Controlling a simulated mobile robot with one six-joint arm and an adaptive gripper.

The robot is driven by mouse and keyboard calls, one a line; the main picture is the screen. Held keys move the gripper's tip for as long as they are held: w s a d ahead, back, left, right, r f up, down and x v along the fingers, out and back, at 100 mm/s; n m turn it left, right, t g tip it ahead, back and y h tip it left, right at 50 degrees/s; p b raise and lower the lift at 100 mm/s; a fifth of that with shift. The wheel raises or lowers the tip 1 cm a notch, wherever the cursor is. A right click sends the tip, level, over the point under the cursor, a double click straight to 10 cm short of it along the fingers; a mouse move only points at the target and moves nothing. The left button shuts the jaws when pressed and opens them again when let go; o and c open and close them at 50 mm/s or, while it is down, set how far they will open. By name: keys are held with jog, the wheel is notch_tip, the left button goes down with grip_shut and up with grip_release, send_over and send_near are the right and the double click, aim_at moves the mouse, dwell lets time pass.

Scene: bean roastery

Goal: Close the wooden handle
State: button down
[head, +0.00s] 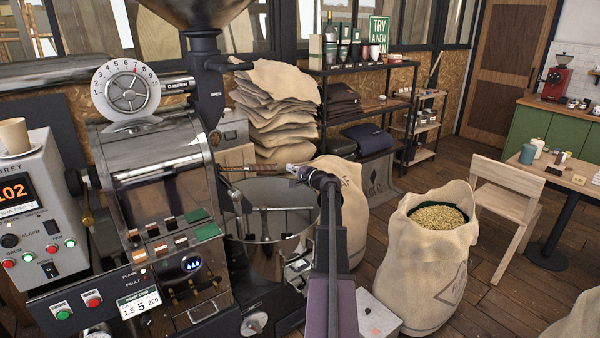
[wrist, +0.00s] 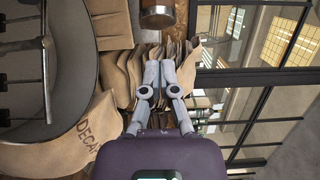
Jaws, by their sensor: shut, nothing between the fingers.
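The wooden handle (head: 252,168) is a brown bar sticking out sideways from the front of the roaster, above the round cooling pan. In the wrist view its wooden end with a metal cap (wrist: 158,16) comes in from the top edge. My gripper (head: 293,169) is at the right of the handle's free end in the head view. In the wrist view its two fingers (wrist: 160,64) are together with nothing between them, and a small gap shows between the fingertips and the cap. Whether they touch in depth is hard to tell.
The cooling pan (head: 262,230) with its stirring arms lies below the handle. Stacked sacks (head: 272,110) stand behind. An open sack of beans (head: 425,265) stands at the right. A sack marked DECAF (wrist: 85,135) shows in the wrist view. The roaster body (head: 160,175) bounds the left side.

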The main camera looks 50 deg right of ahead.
jog(key=shift+w+a, duration=1)
jog(key=shift+a, duration=0.05)
